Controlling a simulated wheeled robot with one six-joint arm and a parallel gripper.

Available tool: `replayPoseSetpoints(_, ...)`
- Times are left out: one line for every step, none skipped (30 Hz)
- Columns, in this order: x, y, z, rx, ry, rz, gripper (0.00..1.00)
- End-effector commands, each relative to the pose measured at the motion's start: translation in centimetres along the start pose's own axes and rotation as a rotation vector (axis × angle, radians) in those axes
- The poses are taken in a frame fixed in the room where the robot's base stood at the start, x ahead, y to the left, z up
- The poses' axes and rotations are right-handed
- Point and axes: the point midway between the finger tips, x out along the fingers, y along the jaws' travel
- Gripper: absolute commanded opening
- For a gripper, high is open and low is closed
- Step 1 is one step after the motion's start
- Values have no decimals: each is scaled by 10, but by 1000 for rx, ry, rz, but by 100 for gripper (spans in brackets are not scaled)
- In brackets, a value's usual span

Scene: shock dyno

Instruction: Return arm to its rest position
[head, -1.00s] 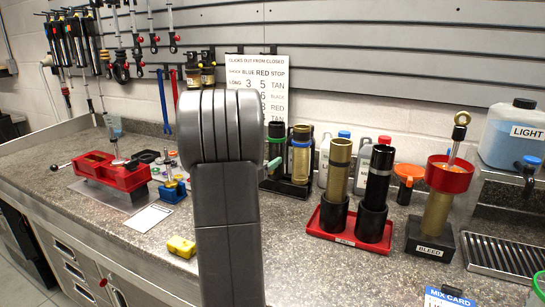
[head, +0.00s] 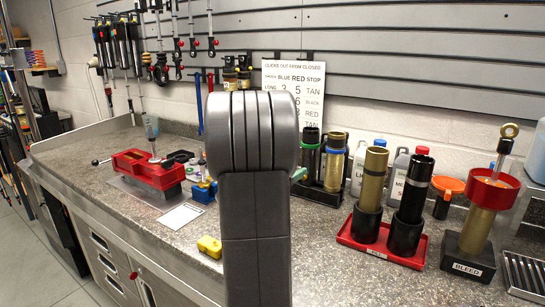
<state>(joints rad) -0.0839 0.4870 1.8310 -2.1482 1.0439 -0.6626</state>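My arm (head: 253,200) stands upright in the middle of the head view, with its dark grey links and rounded joint nearest the camera. My gripper does not show; it is out of view or hidden behind the arm links, so what it holds cannot be seen. The arm covers part of the bench and wall behind it.
A grey speckled bench (head: 120,150) runs across. A red vise tray (head: 148,170), blue box (head: 203,192) and yellow block (head: 209,246) lie left of my arm. A red tray (head: 352,243) with two shock bodies and a bleed stand (head: 468,263) are on the right.

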Motion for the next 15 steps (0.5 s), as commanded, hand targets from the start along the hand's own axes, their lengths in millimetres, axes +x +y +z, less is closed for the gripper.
replayPoseSetpoints(9,-1,0,0,1,-3,74)
replayPoseSetpoints(15,-1,0,-1,1,-3,74)
replayPoseSetpoints(23,-1,0,0,0,-4,74)
replayPoseSetpoints(28,-1,1,0,1,-4,74)
replayPoseSetpoints(35,-1,0,0,2,-4,74)
replayPoseSetpoints(43,-1,0,-1,1,-3,74)
replayPoseSetpoints(49,-1,0,-1,1,-3,74)
replayPoseSetpoints(55,-1,0,0,1,-4,74)
replayPoseSetpoints(63,-1,0,-1,2,-3,74)
replayPoseSetpoints(69,-1,1,-1,0,-3,74)
replayPoseSetpoints(75,-1,0,-1,1,-3,74)
replayPoseSetpoints(82,-1,0,-1,2,-2,74)
replayPoseSetpoints(87,-1,0,-1,2,-2,74)
replayPoseSetpoints(92,-1,0,-1,1,-2,74)
replayPoseSetpoints(99,-1,0,-1,1,-2,74)
